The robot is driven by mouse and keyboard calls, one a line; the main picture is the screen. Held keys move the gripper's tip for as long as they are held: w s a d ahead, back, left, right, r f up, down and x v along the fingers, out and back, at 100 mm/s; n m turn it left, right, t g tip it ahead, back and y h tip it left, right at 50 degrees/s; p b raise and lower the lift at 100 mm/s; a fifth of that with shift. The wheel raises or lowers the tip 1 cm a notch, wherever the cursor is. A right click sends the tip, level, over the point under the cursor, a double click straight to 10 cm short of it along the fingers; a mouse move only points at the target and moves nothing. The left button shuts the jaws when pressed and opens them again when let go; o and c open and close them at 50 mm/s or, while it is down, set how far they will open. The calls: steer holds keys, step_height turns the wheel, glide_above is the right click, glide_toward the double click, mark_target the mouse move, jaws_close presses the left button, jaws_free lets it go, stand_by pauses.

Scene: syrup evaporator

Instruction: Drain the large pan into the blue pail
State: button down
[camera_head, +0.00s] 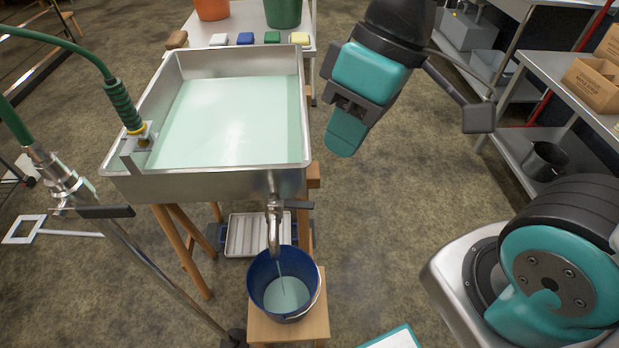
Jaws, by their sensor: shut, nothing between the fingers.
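The large pan (290,176) is a rectangular steel basin on a wooden stand, holding pale greenish liquid (235,115). A spout with a tap (274,222) comes out of its front wall near the right corner. A thin stream runs from the spout into the blue pail (262,264). The pail stands on a small wooden stool and holds some of the pale liquid. My gripper (341,142) is in the air to the right of the pan, touching neither pan nor tap. It is shut and empty.
A green hose with a nozzle (124,105) is fixed at the pan's left wall. A metal standpipe with a valve (69,190) stands at left. Coloured sponges (245,38) and orange and green buckets (284,10) are behind. Shelving (555,75) is at right. Open floor lies between.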

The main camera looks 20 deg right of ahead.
mark_target(291, 204)
steer(key=w+d+f+n+g+y+b, duration=0.1)
steer(key=w+d+f+n+g+b, duration=0.15)
steer(key=w+d+f+b, duration=0.6)
steer(key=w+d+f+n+g+y+b, duration=0.1)
steer(key=w+d+f+n+y+b, duration=0.2)
steer(key=w+f, duration=1.15)
steer(key=s+a+f+h, duration=0.1)
steer(key=s+a+f, duration=0.5)
steer(key=a+f, duration=0.1)
steer(key=shift+s+f+n, duration=0.35)
steer(key=shift+f+n, duration=0.1)
steer(key=shift+f, duration=0.05)
steer(key=shift+s+a+t, duration=0.1)
steer(key=shift+t, duration=0.25)
